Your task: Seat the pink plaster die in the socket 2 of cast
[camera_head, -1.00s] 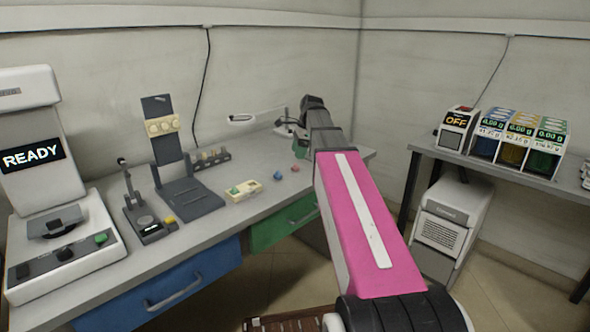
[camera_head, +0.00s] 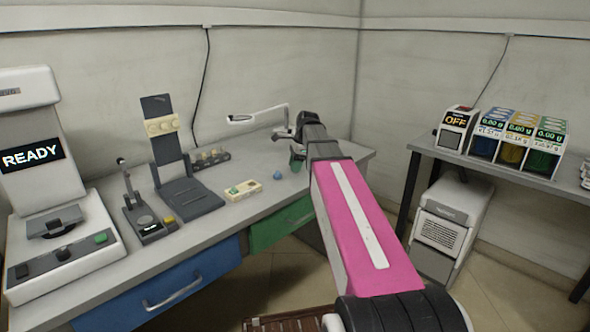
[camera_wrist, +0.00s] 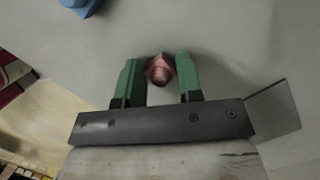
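The pink plaster die (camera_wrist: 159,70) lies on the bench top between the two green fingers of my gripper (camera_wrist: 156,75) in the wrist view. The fingers stand on either side of it, with little gap, and no firm grip shows. In the head view my gripper (camera_head: 297,162) is low over the bench and hides the pink die. A cream block with small coloured marks (camera_head: 243,191), which looks like the cast, lies to the left. Its socket numbers are too small to read.
A blue die (camera_head: 278,175) lies between the cream block and my gripper; it also shows in the wrist view (camera_wrist: 80,4). A dark stand (camera_head: 190,195), a small lever device (camera_head: 148,225) and a large READY machine (camera_head: 62,245) stand further left.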

